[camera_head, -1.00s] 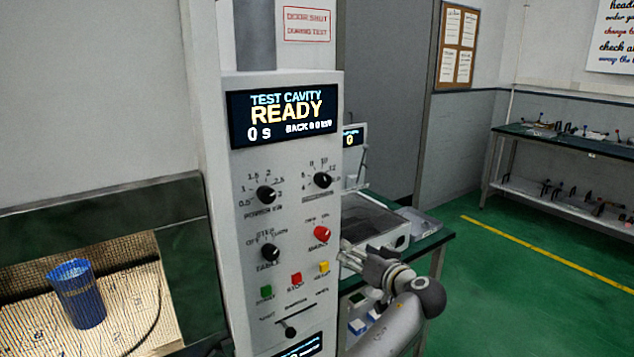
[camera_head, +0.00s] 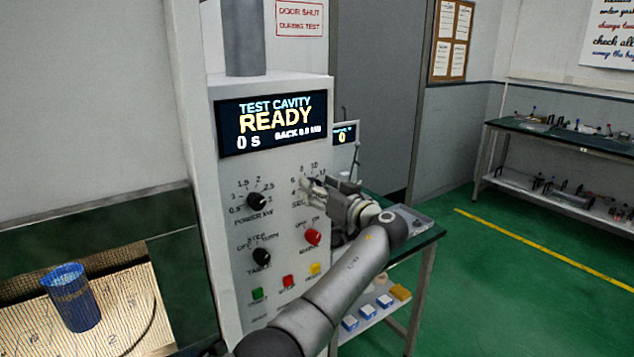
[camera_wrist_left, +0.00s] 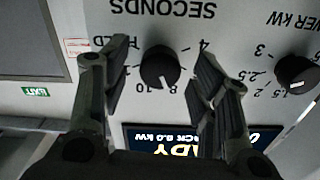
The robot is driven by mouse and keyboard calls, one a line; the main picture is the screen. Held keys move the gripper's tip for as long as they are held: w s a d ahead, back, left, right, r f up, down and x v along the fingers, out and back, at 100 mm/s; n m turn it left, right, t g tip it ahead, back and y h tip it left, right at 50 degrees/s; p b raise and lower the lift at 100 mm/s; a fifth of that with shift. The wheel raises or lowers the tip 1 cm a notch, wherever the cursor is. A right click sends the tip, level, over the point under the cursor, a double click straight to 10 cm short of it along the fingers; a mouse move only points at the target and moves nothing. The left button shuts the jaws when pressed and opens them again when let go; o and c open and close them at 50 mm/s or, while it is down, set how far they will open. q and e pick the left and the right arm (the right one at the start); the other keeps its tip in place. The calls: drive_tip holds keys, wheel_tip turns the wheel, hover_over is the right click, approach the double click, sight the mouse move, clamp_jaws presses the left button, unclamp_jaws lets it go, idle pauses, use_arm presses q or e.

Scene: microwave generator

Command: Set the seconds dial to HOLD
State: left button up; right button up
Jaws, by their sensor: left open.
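The seconds dial is a round black knob (camera_wrist_left: 160,67) with a white pointer mark, on the grey panel under the word SECONDS, shown upside down in the left wrist view. Its mark points between 8 and 10, nearer 8. HOLD (camera_wrist_left: 117,42) is printed at one end of its scale, partly behind a finger. My left gripper (camera_wrist_left: 165,95) is open, with one finger on each side of the knob and apart from it. In the head view my left gripper (camera_head: 318,192) is in front of the dial and hides it. My right gripper is not in view.
The power knob (camera_head: 256,201), table knob (camera_head: 261,256) and red knob (camera_head: 312,236) are close by on the panel, with green, red and yellow buttons below. The display (camera_head: 272,122) above reads READY, 0 s. A blue cup (camera_head: 72,297) stands in the cavity at left.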

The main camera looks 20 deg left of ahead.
use_arm(q)
drive_tip(key=shift+w+a, duration=0.3)
drive_tip(key=shift+a, duration=0.05)
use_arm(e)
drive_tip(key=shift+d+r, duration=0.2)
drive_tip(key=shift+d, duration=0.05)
use_arm(q)
drive_tip(key=c, duration=1.1)
drive_tip(key=shift+o, duration=0.2)
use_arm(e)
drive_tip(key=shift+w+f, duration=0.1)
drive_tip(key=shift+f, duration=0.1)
